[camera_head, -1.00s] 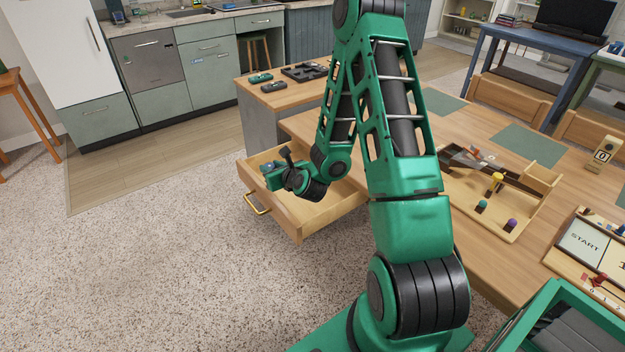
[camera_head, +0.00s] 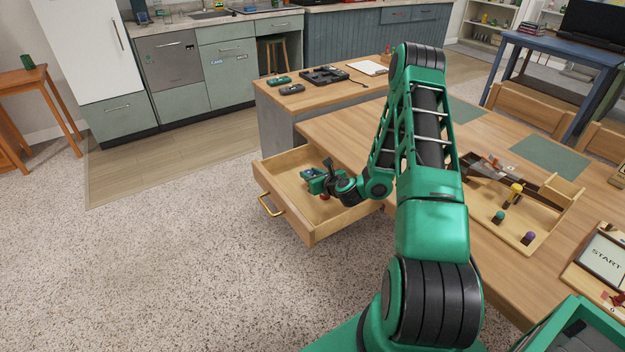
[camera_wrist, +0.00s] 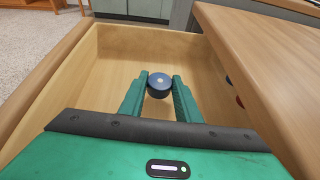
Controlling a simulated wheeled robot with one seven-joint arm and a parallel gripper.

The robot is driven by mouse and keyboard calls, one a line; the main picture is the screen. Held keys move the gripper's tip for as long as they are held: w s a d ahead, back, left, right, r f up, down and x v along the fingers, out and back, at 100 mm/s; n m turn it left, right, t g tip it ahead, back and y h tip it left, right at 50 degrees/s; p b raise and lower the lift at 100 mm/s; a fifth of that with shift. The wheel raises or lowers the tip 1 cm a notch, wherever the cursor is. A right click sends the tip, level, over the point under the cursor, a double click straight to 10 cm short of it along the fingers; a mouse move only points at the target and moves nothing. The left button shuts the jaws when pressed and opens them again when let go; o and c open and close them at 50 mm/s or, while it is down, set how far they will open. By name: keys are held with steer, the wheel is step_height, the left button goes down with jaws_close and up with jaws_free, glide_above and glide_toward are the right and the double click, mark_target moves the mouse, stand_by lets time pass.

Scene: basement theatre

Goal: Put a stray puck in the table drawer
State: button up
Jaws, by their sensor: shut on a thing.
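A dark blue puck (camera_wrist: 159,84) with a pale dot on top is between the two green fingers of my gripper (camera_wrist: 159,92) in the wrist view. The gripper is shut on it. In the head view my gripper (camera_head: 318,182) is over the open wooden table drawer (camera_head: 279,185), within its walls. The drawer's bare floor shows around the puck in the wrist view (camera_wrist: 115,75). I cannot tell whether the puck touches the floor. A small red thing shows just under the gripper in the head view, and its nature is unclear.
The wooden table (camera_head: 335,128) extends over the drawer's right side. A wooden game tray (camera_head: 535,215) with coloured pegs and a START board (camera_head: 603,250) stand on it. A side counter (camera_head: 300,98) behind holds dark tools. The speckled floor left of the drawer is clear.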

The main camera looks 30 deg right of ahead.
steer(key=shift+f, duration=1.1)
steer(key=shift+f, duration=0.1)
steer(key=o, duration=1)
